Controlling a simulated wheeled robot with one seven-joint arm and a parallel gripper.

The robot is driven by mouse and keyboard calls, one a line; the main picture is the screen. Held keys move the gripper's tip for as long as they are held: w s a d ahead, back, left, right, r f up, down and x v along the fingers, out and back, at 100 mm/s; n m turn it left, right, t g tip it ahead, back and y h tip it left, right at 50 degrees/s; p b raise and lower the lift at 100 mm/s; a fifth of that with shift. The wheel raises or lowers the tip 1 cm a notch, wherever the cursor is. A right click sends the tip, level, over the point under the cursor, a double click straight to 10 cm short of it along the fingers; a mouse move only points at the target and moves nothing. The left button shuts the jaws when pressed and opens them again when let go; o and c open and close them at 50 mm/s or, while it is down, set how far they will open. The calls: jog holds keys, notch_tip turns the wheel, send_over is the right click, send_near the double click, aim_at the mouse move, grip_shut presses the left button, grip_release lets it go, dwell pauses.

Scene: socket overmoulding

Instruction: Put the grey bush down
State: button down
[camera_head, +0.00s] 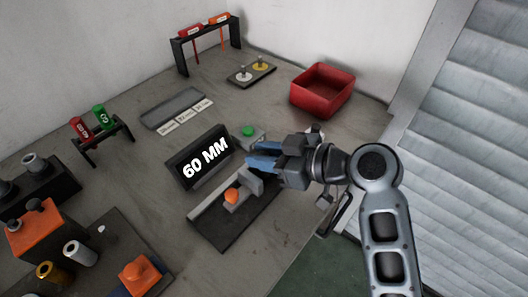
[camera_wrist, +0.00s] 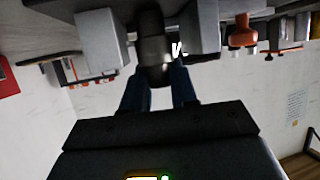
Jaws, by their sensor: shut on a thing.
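My gripper (camera_head: 258,161) has blue fingers and is above the black gauge fixture (camera_head: 217,229), near its grey block and orange knob (camera_head: 231,195). In the wrist view the two blue fingers (camera_wrist: 160,88) are closed on the grey bush (camera_wrist: 153,55), a dark grey cylinder between their tips. In the head view the held bush cannot be made out clearly. Whether it touches anything beneath cannot be told.
A black display reading "60 MM" (camera_head: 203,160) stands just left of my gripper, with a green button (camera_head: 248,131) behind. A grey tray (camera_head: 172,108), red bin (camera_head: 322,92) and peg plate (camera_head: 252,75) lie farther back. Bare table lies left of the display.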

jog(key=shift+f, duration=0.1)
jog(key=c, duration=1.2)
grip_release()
jog(key=shift+o, duration=0.2)
jog(key=v, duration=1.2)
jog(key=shift+b, duration=0.3)
